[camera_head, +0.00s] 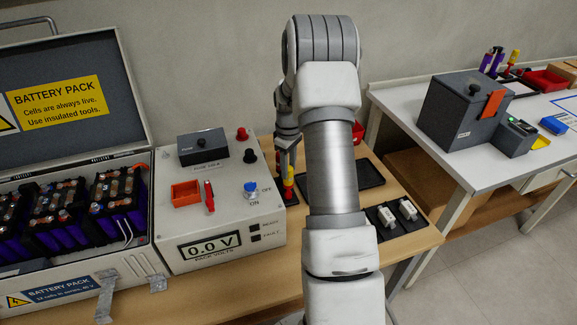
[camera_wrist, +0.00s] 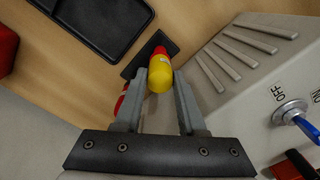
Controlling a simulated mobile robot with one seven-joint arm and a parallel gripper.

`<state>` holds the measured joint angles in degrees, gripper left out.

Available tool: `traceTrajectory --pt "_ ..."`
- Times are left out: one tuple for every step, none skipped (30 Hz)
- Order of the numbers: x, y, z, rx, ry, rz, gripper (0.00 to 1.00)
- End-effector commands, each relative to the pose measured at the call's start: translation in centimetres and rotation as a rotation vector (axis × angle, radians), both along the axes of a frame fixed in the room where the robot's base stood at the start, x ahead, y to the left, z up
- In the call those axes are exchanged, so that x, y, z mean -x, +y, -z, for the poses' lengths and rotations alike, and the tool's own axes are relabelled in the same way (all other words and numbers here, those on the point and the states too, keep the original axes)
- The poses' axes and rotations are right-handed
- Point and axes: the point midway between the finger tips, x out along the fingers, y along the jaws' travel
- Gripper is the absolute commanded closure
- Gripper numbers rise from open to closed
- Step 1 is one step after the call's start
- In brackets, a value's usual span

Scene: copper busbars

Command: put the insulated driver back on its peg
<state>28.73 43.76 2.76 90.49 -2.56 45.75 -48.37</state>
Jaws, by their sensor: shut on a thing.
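The insulated driver (camera_wrist: 160,76) has a yellow handle with a red part at its far end. My gripper (camera_wrist: 159,84) is shut on it, with one finger on each side of the yellow handle. In the head view my gripper (camera_head: 288,165) points down just right of the grey panel box, and the driver (camera_head: 288,184) shows yellow and red below it. A small black base (camera_wrist: 137,67) lies on the wooden bench beneath the driver. The peg itself cannot be made out, and I cannot tell whether the driver touches it.
The grey panel box (camera_head: 225,228) with a blue knob (camera_head: 251,188) stands close on the left. A black tray (camera_head: 368,174) lies behind my arm, and a dark mat with white parts (camera_head: 388,217) is at the right. A red item (camera_wrist: 120,103) partly shows beside one finger.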

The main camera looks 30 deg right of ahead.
Motion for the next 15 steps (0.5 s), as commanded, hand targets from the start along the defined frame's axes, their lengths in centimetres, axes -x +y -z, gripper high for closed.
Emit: traceTrajectory --pt "0.0 -0.01 0.15 0.0 0.0 0.0 1.0" --pt "0.0 -0.01 0.19 0.0 0.0 0.0 1.0" --pt "-0.02 -0.01 0.22 0.0 0.0 0.0 1.0" --pt "-0.02 -0.01 0.22 0.0 0.0 0.0 1.0" --pt "-0.02 -0.01 0.22 0.0 0.0 0.0 1.0" --pt "-0.02 -0.01 0.21 0.0 0.0 0.0 1.0" --pt "-0.02 -0.01 0.21 0.0 0.0 0.0 1.0" --pt "-0.02 -0.01 0.21 0.0 0.0 0.0 1.0" --pt "-0.02 -0.01 0.21 0.0 0.0 0.0 0.59" --pt "-0.02 -0.01 0.21 0.0 0.0 0.0 0.53" --pt "-0.02 -0.01 0.21 0.0 0.0 0.0 0.48" --pt "-0.02 -0.01 0.21 0.0 0.0 0.0 0.41" --pt "-0.02 -0.01 0.21 0.0 0.0 0.0 0.35" --pt "-0.02 -0.01 0.22 0.0 0.0 0.0 0.3" --pt "-0.02 -0.01 0.22 0.0 0.0 0.0 0.26"
